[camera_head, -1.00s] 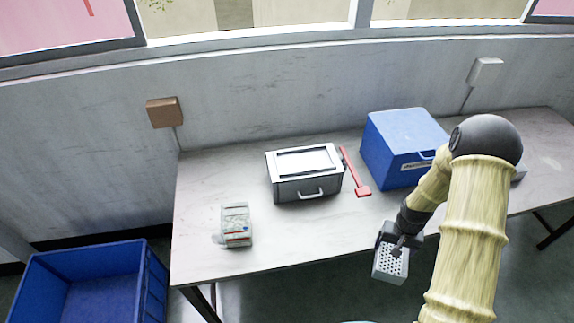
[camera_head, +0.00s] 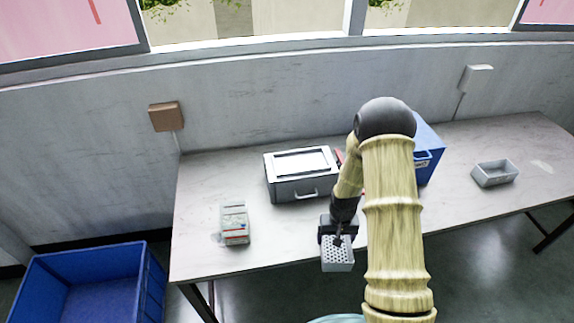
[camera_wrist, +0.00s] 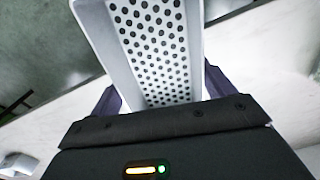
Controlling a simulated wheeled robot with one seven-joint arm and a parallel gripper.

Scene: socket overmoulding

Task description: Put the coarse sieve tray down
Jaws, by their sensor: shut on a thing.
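The coarse sieve tray (camera_head: 337,260) is a small pale grey tray with a floor full of round holes. My gripper (camera_head: 338,238) is shut on it at its near-wrist end. In the head view the tray is at the table's front edge, below the silver box; whether it touches the table cannot be told. In the wrist view the tray (camera_wrist: 155,45) reaches up and away from the gripper (camera_wrist: 158,100), with dark fingers on both sides of it. The tray's gripped end is hidden by the gripper body.
The table (camera_head: 275,235) has free room left of my gripper. A silver box with handle (camera_head: 300,176), a small whitish pack (camera_head: 235,222), a blue box (camera_head: 428,150) partly behind my arm, and a grey tray (camera_head: 494,173) stand on it. A blue crate (camera_head: 85,285) is at lower left.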

